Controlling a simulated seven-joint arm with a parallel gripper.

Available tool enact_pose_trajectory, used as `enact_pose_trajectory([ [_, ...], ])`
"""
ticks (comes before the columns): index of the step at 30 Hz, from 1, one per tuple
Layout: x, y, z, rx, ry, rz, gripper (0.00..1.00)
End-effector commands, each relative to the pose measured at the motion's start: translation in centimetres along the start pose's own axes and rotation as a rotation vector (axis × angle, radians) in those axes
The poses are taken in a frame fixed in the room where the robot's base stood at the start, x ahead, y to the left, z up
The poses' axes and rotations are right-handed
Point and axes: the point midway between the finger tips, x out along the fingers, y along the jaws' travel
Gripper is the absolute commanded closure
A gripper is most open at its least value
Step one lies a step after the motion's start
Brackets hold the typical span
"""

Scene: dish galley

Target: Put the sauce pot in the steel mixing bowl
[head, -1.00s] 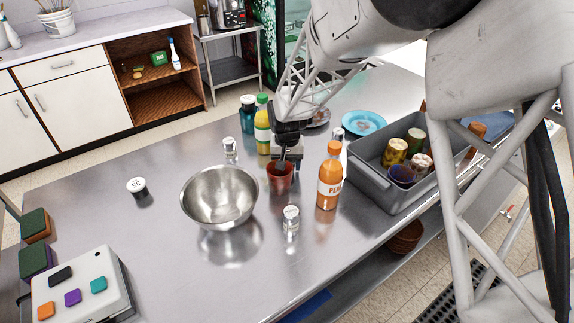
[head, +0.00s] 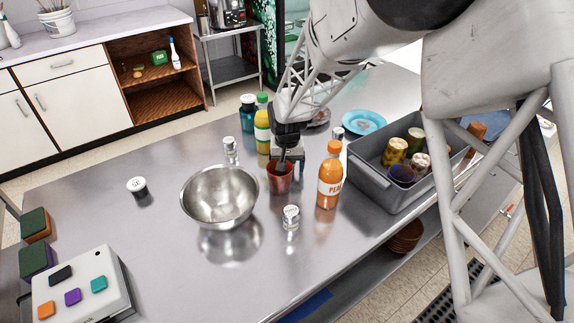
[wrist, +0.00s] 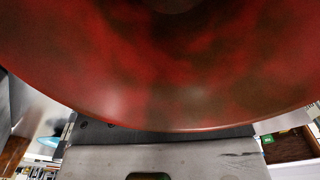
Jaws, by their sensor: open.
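The sauce pot appears to be the small red cup (head: 280,181), which stands upright on the steel table just right of the mixing bowl. The steel mixing bowl (head: 219,198) is upright, with nothing visible inside. My gripper (head: 284,163) is open and points down at the red cup, with a fingertip at or inside its rim. I cannot tell whether it touches. In the wrist view the red surface (wrist: 160,70) fills the upper part, very close to the camera, and hides most of the scene.
An orange sauce bottle (head: 330,176) stands close right of the cup. A glass shaker (head: 291,217) is in front, another shaker (head: 230,150) behind the bowl. A yellow bottle (head: 262,133) stands behind. A grey bin (head: 378,185) is at right. The table left of the bowl is mostly clear.

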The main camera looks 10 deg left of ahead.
Motion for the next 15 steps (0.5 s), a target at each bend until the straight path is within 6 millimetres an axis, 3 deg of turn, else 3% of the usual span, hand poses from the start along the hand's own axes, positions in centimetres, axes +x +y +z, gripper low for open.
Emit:
enact_pose_trajectory([
  [8,-1.4,0.0,0.0,0.000,0.002,-0.001,0.17],
  [15,-4.5,0.0,-0.1,0.000,0.002,-0.001,0.17],
])
